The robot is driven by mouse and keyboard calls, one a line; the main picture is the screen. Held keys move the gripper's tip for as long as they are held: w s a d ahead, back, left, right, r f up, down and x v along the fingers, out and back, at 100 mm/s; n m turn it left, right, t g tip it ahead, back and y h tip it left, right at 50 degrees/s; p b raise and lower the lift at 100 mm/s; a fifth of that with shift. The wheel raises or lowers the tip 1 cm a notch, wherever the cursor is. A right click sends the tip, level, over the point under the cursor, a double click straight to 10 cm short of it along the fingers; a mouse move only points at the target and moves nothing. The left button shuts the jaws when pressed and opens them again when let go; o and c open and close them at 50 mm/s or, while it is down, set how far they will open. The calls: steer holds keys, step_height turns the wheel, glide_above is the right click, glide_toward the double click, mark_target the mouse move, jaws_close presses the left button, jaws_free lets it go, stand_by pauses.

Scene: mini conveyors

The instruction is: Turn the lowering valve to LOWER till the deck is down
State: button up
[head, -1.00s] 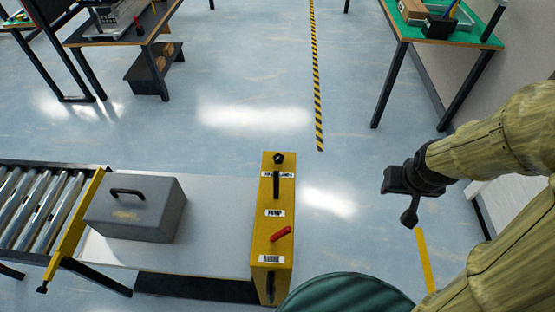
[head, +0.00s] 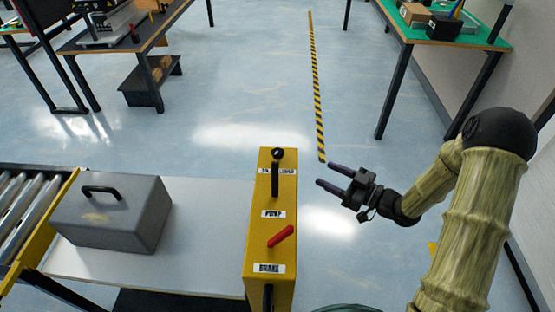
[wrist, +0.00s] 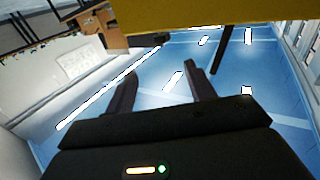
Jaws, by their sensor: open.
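A yellow control column (head: 270,232) stands at the end of the pale deck (head: 205,255). A black round knob (head: 277,153) is on its top, with a black lever (head: 275,182) just below. The lever crosses a white label that I cannot fully read. A "PUMP" label and a red lever (head: 281,236) sit lower down. A grey case (head: 112,218) with a black handle rests on the deck. My gripper (head: 328,175) is open and empty, right of the column, its fingers pointing left toward it. In the wrist view, a yellow surface (wrist: 230,17) spans the top beyond my open fingers.
A roller conveyor (head: 22,215) adjoins the deck at the left. A green-topped table (head: 470,42) stands at the back right, and a dark-topped table (head: 120,35) at the back left. The floor between them is clear, with a striped line.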

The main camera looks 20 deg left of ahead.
mark_target(283, 154)
steer(key=shift+s+r, duration=0.1)
steer(key=shift+a, duration=0.2)
steer(key=x, duration=1.7)
steer(key=shift+r, duration=0.15)
steer(key=c, duration=1)
